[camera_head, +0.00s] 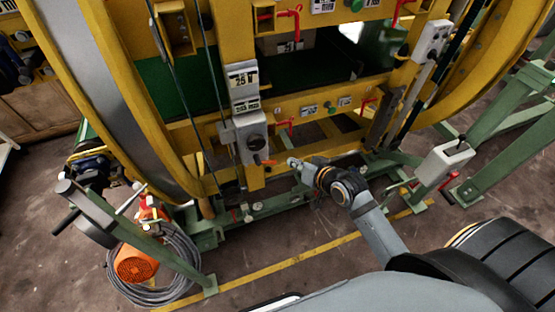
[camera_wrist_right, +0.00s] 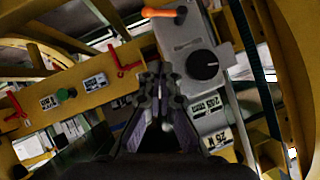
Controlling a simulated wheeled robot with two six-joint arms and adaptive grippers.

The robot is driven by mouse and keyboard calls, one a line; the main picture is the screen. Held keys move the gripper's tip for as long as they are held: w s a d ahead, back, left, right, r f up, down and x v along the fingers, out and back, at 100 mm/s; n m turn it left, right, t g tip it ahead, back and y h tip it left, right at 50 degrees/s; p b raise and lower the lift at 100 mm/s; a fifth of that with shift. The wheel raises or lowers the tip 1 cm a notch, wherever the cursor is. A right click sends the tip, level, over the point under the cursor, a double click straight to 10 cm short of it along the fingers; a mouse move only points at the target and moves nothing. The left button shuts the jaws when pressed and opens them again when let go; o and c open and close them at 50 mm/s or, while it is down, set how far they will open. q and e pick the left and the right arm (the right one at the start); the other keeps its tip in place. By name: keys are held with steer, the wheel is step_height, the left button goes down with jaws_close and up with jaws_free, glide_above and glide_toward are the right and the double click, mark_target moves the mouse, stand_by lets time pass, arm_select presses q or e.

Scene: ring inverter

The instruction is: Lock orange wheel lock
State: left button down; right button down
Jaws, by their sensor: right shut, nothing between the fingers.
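A small orange handle (camera_head: 265,161) sticks out at the bottom of a grey box (camera_head: 248,135) with a black knob on the yellow frame post. In the right wrist view the orange handle (camera_wrist_right: 165,13) is at the top, and the grey box (camera_wrist_right: 178,38) with its round black knob (camera_wrist_right: 203,65) is right of the fingers. My right gripper (camera_head: 293,162) is shut and empty, just right of the orange handle and apart from it. Its fingers also show in the wrist view (camera_wrist_right: 160,78). My left gripper is not in view.
Red levers (camera_head: 290,130) and a green button (camera_head: 328,105) sit on the yellow crossbar. A green base beam (camera_head: 270,207) runs below. An orange motor (camera_head: 137,264) and coiled grey hose (camera_head: 185,275) lie at lower left. Another grey box (camera_head: 445,163) stands at right.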

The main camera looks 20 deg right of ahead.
steer(key=p, duration=0.1)
glide_above(274, 161)
steer(key=s, duration=0.3)
step_height(274, 161, down, 5)
steer(key=shift+w+a+f+p, duration=0.15)
steer(key=shift+a+f+p, duration=0.05)
steer(key=shift+f, duration=0.8)
steer(key=shift+w+a+f+p, duration=0.15)
steer(key=shift+f, duration=0.8)
